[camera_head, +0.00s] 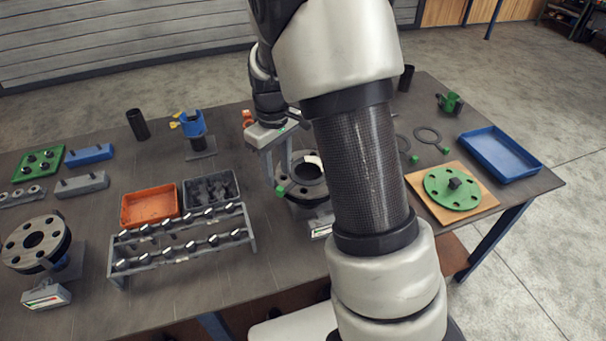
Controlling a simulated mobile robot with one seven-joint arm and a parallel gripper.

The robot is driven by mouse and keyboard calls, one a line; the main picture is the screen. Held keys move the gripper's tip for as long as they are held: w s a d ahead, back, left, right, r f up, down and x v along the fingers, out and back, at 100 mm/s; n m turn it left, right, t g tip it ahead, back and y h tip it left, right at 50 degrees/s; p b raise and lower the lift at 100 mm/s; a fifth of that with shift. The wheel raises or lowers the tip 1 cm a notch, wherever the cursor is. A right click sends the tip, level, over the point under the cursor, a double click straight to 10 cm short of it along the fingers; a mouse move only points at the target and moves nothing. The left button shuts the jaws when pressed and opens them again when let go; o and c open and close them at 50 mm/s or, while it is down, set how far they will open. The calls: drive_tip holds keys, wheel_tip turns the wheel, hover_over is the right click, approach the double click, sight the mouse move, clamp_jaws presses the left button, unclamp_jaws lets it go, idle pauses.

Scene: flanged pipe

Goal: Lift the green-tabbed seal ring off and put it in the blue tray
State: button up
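A flanged pipe end (318,195) stands near the middle of the table, partly hidden behind my arm. A green tab (280,191) shows at the left edge of its face; the seal ring it belongs to is hard to make out. My gripper (280,182) points down at that left edge, its fingertips at the green tab. Whether the fingers are closed on the tab is too small to tell. The blue tray (541,168) lies at the right of the table and looks empty.
Two thin dark rings with green tabs (428,134) lie flat left of the blue tray. A green flange cover (453,188) sits on a wooden board in front of it. An orange bin (150,204), a grey bin and a bolt rack (182,246) stand left of the pipe.

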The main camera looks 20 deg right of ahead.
sight(280, 188)
drive_tip(key=shift+d+f+p, duration=0.1)
drive_tip(key=shift+f+p, duration=0.3)
drive_tip(key=shift+f, duration=2.45)
clamp_jaws()
